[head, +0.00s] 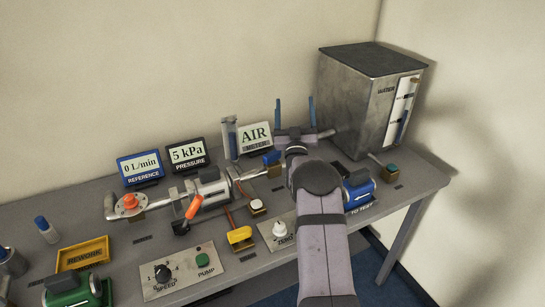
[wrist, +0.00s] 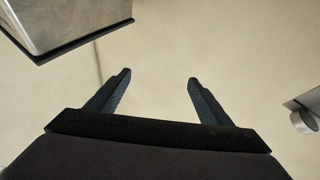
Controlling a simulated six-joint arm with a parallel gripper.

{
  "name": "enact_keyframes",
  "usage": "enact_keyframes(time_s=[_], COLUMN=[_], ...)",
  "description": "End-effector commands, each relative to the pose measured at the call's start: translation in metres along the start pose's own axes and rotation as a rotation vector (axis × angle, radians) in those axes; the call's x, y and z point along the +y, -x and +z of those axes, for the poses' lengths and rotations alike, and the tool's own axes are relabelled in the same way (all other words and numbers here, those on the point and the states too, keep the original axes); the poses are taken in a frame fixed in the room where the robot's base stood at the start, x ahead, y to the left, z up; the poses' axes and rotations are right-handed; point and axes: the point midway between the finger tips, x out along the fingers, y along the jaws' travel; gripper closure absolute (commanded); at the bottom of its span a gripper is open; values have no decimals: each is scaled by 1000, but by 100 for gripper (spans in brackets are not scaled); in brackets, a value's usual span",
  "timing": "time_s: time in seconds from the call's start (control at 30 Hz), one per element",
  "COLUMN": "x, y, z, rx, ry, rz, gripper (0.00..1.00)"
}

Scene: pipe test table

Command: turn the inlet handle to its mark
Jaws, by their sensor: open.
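My gripper (head: 295,106) is open and empty, its two blue fingers pointing up in front of the back wall. It also shows in the wrist view (wrist: 159,80), with only pale wall between the fingers. I read no inlet label or mark, so I cannot tell which is the inlet handle. My gripper is apart from all of them, closest to the blue one. My arm hides part of the pipework.
The metal water tank (head: 364,100) stands at the back right, and shows upper left in the wrist view (wrist: 70,18). Displays (head: 187,154) line the back. A speed and pump panel (head: 184,271) and a yellow rework tray (head: 82,256) are in front. The wall is close behind.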

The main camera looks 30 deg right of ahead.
Motion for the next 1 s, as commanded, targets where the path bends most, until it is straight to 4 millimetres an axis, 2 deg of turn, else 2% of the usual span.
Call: enact_keyframes(time_s=[0.17,0.4,0.6,0.8,1.0], x=[-9,-25,-32,-35,-38], y=[34,106,150,166,164], z=[29,66,81,84,85], rx=[-77,-258,-368,-406,-408], ry=[-67,-195,-266,-290,-291], rz=[-252,-549,-678,-720,-724], gripper=[27,27,27,27,27])
